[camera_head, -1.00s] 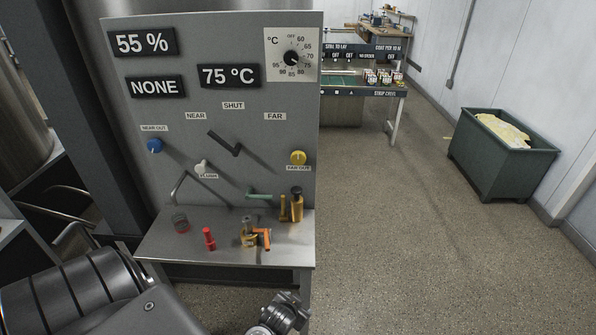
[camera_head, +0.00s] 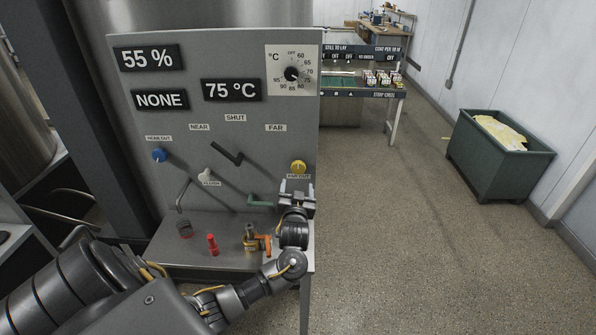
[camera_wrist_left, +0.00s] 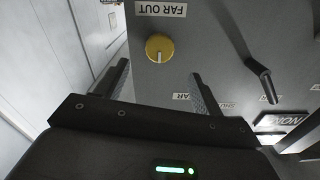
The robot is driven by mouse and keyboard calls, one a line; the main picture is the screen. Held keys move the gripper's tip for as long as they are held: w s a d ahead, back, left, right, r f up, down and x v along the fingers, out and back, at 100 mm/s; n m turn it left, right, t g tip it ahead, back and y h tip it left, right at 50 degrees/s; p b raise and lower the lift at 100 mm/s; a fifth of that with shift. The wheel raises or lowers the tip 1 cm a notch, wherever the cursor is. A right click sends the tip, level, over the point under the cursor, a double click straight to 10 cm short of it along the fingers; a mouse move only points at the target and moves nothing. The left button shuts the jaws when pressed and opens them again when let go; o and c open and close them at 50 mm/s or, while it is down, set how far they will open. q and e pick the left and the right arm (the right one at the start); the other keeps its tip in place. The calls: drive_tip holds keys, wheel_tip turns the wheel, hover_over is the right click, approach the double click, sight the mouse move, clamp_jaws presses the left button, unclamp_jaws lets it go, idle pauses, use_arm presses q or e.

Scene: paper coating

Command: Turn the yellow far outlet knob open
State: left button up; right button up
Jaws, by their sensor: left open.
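The yellow far outlet knob (camera_head: 298,167) sits at the right side of the grey panel, just above its "FAR OUT" label. It also shows in the left wrist view (camera_wrist_left: 159,48), round, with a mark across its face. My left gripper (camera_head: 297,188) is just below the knob in the head view, apart from it as far as I can tell. In the left wrist view its two fingers (camera_wrist_left: 158,85) are spread and empty, with the knob beyond the gap between them. My right gripper does not show.
The grey panel (camera_head: 225,125) carries a blue knob (camera_head: 159,155), a white knob (camera_head: 205,175) and a dark lever (camera_head: 226,153). Its shelf (camera_head: 175,250) holds a red fitting (camera_head: 212,244) and orange and brass parts. A green bin (camera_head: 500,155) stands right, with open floor between.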

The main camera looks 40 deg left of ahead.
sight(298, 170)
use_arm(q)
drive_tip(key=p+x, duration=0.1)
drive_tip(key=x, duration=0.7)
drive_tip(key=shift+w+a+p, duration=0.15)
drive_tip(key=shift+w+p, duration=0.05)
drive_tip(key=shift+p, duration=0.2)
drive_tip(key=shift+w+a, duration=0.3)
drive_tip(key=shift+w, duration=0.05)
drive_tip(key=shift+f, duration=0.1)
drive_tip(key=c, duration=1)
